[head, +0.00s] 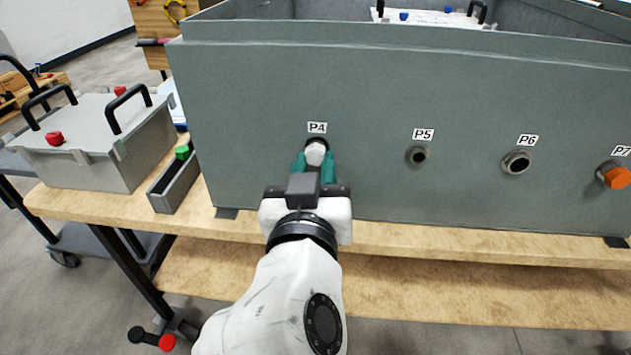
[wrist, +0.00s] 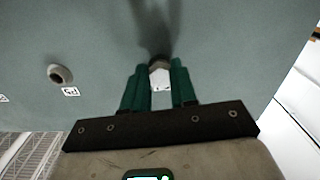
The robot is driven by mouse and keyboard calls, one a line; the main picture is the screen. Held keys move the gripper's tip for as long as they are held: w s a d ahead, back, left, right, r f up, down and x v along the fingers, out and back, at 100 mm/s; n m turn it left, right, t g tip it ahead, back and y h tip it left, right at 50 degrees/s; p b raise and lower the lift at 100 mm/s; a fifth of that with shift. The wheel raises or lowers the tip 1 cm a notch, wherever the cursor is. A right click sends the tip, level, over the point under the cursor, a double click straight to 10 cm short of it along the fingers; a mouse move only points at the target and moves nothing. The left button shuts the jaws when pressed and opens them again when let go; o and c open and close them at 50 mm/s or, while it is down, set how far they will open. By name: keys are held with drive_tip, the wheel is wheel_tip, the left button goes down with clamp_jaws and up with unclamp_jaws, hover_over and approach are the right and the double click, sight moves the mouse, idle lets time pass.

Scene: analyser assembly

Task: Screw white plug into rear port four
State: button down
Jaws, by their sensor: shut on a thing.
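My gripper (head: 314,166) has its green fingers shut on the white plug (head: 315,154), in front of the port labelled P4 (head: 317,128) on the grey-green cabinet wall (head: 250,100). The plug lines up with the dark port ring (head: 317,141), which shows just above it; I cannot tell how deep the plug sits. In the wrist view the plug (wrist: 160,78) shows between the fingertips, close to the wall. The port behind it is mostly hidden.
Port P5 (head: 418,155) and port P6 (head: 516,162) are open to the right. P7 holds an orange plug (head: 615,177). A small grey bin (head: 173,188) with a green plug (head: 182,152) and a lidded grey box (head: 95,145) stand left on the wooden bench (head: 450,243).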

drive_tip(key=m+b, duration=0.3)
drive_tip(key=m, duration=0.1)
drive_tip(key=shift+r+b, duration=0.15)
drive_tip(key=shift+b, duration=0.15)
drive_tip(key=m+b, duration=0.3)
drive_tip(key=m, duration=0.1)
drive_tip(key=shift+a+r+b, duration=0.1)
drive_tip(key=shift+r+b, duration=0.05)
drive_tip(key=shift+b, duration=0.25)
drive_tip(key=m+b, duration=0.6)
drive_tip(key=m, duration=0.1)
drive_tip(key=shift+a+b, duration=0.1)
drive_tip(key=shift+b, duration=0.25)
drive_tip(key=shift+m+b, duration=0.35)
drive_tip(key=shift+m, duration=0.15)
drive_tip(key=shift+r, duration=0.25)
drive_tip(key=shift+m+b, duration=1.25)
drive_tip(key=shift+m, duration=0.25)
drive_tip(key=shift+r+m+h+b, duration=0.1)
drive_tip(key=shift+m+h+b, duration=0.2)
drive_tip(key=shift+m+b, duration=1.35)
drive_tip(key=shift+m+p, duration=0.25)
drive_tip(key=shift+p, duration=0.1)
